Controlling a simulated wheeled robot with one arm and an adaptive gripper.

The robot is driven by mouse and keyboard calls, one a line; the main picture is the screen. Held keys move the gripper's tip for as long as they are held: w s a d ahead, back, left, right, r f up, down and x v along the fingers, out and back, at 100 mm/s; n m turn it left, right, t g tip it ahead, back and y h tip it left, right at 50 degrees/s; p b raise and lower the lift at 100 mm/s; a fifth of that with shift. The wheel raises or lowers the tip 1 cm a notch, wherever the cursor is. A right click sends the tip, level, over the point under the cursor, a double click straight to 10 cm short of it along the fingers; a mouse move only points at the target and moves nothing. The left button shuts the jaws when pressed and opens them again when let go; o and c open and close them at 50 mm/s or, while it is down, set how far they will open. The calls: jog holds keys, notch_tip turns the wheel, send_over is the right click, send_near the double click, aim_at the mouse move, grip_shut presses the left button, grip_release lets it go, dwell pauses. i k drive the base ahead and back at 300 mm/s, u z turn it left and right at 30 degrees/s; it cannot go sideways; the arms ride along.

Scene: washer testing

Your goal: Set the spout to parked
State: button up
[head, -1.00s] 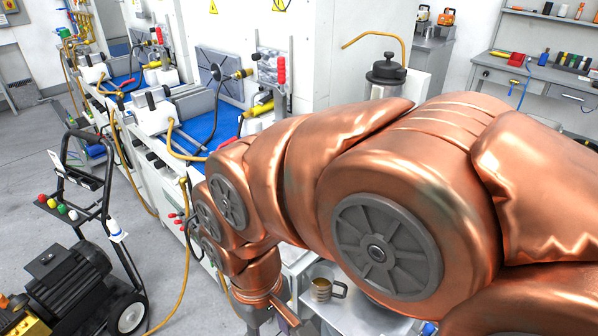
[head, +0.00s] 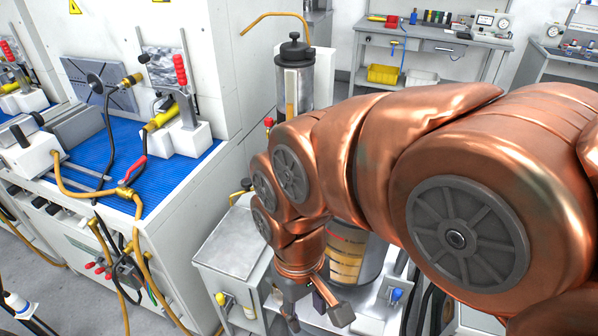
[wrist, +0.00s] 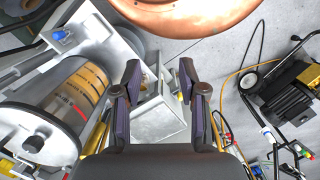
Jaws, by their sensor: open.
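The spout (head: 275,16) is a thin brass-coloured bent tube above a tall cylindrical dispenser (head: 292,82) with a black lid. Its free end points left in the head view; where its near end joins is unclear. My arm hides the dispenser's middle. The dispenser's lower body, with a yellow scale label, also shows in the wrist view (wrist: 60,105). My gripper (head: 316,312) is low in front of the dispenser, well below the spout and apart from it. In the wrist view my gripper (wrist: 160,72) is open, with nothing between its fingers. The spout is not clear there.
A grey-topped cabinet (head: 232,240) stands left of my gripper. A bench with a blue mat (head: 180,175), clamps and hoses is farther left. A workbench (head: 440,42) stands at the back right. A wheeled machine with a black motor (wrist: 285,105) is on the floor.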

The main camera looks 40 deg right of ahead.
aim_at(245, 183)
jog(key=z, duration=0.55)
jog(key=k, duration=0.45)
jog(key=u, duration=1.25)
jog(key=i, duration=1.35)
jog(key=z, duration=0.7)
